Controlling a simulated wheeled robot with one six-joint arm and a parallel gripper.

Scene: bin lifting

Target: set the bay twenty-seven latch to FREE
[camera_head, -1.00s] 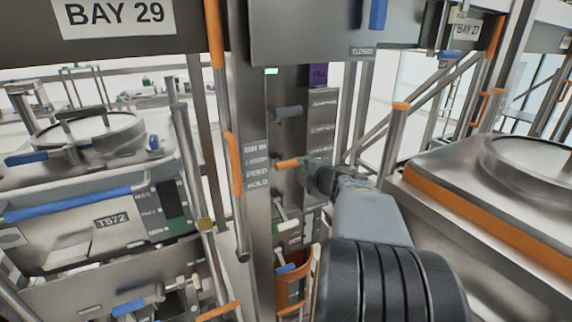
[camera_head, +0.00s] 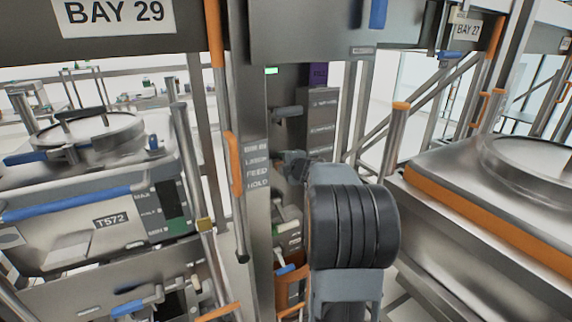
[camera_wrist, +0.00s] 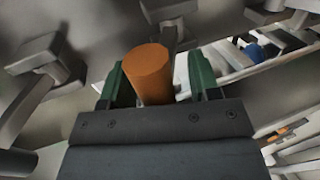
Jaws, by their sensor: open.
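An orange round-ended lever handle (camera_wrist: 151,74) stands between the two green fingers of my gripper (camera_wrist: 158,82) in the wrist view. The fingers are open, one on each side of it; I cannot tell whether either touches. In the head view my gripper (camera_head: 294,160) is at the middle grey post, beside its label plate (camera_head: 257,165), and hides the orange handle. The plate's lower words read FEED and HOLD; FREE is not legible. No view shows which bay the handle belongs to.
A grey lever (camera_head: 286,112) projects just above my gripper, and a white-ended one (camera_head: 288,226) below. An orange rail (camera_head: 233,165) runs left of the post. The steel bin with an orange band (camera_head: 470,220) stands right; bin T572 (camera_head: 95,205) stands left.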

